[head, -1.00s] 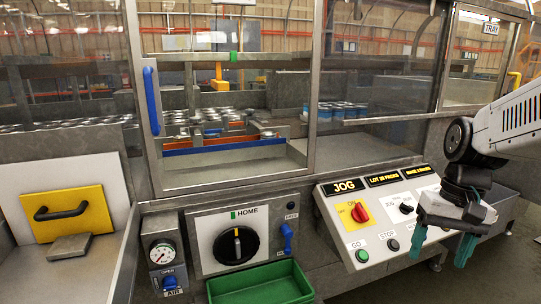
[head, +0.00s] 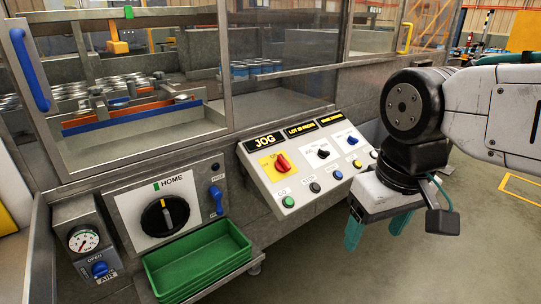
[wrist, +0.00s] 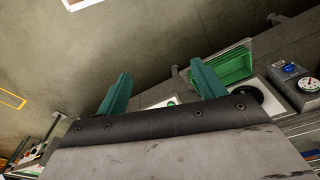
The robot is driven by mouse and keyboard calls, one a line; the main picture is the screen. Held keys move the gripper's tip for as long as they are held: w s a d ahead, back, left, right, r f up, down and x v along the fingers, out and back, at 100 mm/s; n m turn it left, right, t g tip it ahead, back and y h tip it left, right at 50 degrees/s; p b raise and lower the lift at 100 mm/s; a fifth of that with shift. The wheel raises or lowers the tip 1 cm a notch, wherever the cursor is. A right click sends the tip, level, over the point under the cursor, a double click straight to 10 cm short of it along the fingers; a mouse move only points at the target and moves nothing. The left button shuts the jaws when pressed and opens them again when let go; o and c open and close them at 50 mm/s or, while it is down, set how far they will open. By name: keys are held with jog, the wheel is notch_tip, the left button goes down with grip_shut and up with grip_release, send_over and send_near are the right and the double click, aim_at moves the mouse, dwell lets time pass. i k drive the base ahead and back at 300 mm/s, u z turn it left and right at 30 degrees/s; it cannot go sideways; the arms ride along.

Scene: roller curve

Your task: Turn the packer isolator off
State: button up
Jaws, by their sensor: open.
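My gripper (head: 375,230) hangs in front of and to the right of the panel, apart from the switch. Its teal fingers are spread and empty. In the wrist view the two fingers (wrist: 162,95) are apart with nothing between them, and the red switch does not show.
A green bin (head: 200,258) stands in front below the black HOME knob (head: 165,215). Blue levers (head: 216,200) and an air valve (head: 100,268) lie left. A black knob (head: 323,153) and several buttons share the panel. Floor at the right is free.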

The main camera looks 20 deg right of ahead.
aim_at(282, 165)
jog(key=k, duration=1.3)
jog(key=z, duration=0.5)
jog(key=i, duration=1.5)
jog(key=u, duration=0.55)
